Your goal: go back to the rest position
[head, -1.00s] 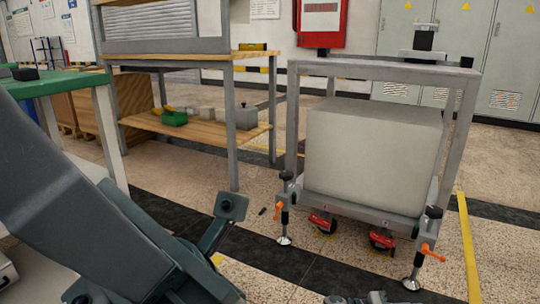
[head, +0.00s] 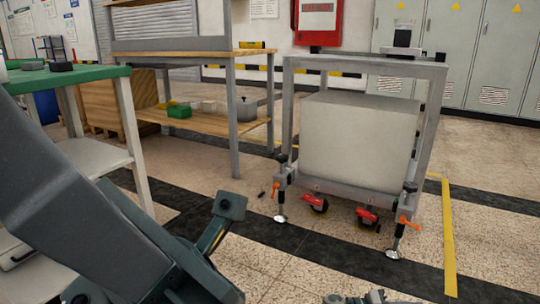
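My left arm (head: 110,220) comes in from the left and runs down to the bottom edge. A small dark square-headed part (head: 228,207) stands up near its far end. I cannot make out the fingers of my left gripper, so I cannot tell whether it is open or shut. A small grey piece at the bottom edge (head: 368,298) looks like part of my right arm or gripper. The rest of it is cut off by the frame, and its state does not show. I see nothing held in either.
A grey metal cart (head: 365,67) with a large pale block (head: 358,143) stands ahead on levelling feet. A green-topped table (head: 105,76) is close at left. A wooden-shelved bench (head: 215,131) stands behind. Speckled floor is open in front of the cart.

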